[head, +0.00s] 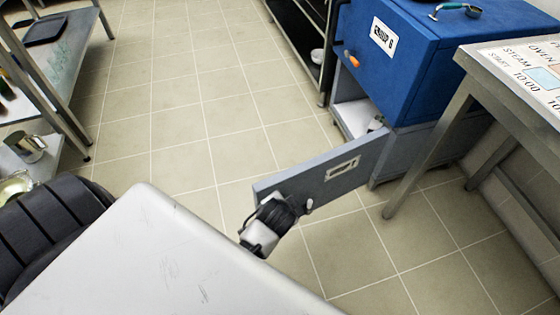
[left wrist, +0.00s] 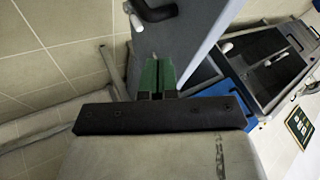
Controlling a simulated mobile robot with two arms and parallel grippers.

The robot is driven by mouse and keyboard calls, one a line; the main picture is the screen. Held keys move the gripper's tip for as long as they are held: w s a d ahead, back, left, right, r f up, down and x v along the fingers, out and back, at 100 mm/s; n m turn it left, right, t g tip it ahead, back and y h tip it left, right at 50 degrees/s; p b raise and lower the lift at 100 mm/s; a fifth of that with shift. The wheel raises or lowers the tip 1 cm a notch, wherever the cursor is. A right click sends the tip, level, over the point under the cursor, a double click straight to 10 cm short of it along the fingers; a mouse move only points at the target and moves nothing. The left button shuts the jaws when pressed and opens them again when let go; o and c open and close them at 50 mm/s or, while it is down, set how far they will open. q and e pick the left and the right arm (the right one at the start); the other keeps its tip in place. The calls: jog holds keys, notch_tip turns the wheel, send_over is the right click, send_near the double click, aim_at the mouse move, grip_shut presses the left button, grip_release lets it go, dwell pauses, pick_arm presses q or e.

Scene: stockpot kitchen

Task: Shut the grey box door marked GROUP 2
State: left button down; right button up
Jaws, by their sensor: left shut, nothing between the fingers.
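The grey door (head: 343,172) stands wide open, swung out from the grey box (head: 408,150) under a blue box. A small label on it is too small to read. My left gripper (head: 277,209) is at the door's outer end, near a small white handle (head: 309,205). In the left wrist view its green fingertips (left wrist: 157,77) are together with nothing between them, close to the grey door panel (left wrist: 183,35). I cannot tell whether they touch it. The grey box's opening shows a pale inside. My right gripper is not in view.
The blue box (head: 400,60) has an orange-tipped handle. A metal table (head: 470,85) stands at the right. A metal shelf (head: 55,60) stands at the left. Tiled floor (head: 205,110) is clear between them.

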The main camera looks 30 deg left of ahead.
pick_arm(q)
jog(key=w+a+f+b, duration=0.3)
jog(key=w+a+f, duration=0.2)
jog(key=shift+w+f, duration=0.25)
jog(key=shift+w, duration=0.15)
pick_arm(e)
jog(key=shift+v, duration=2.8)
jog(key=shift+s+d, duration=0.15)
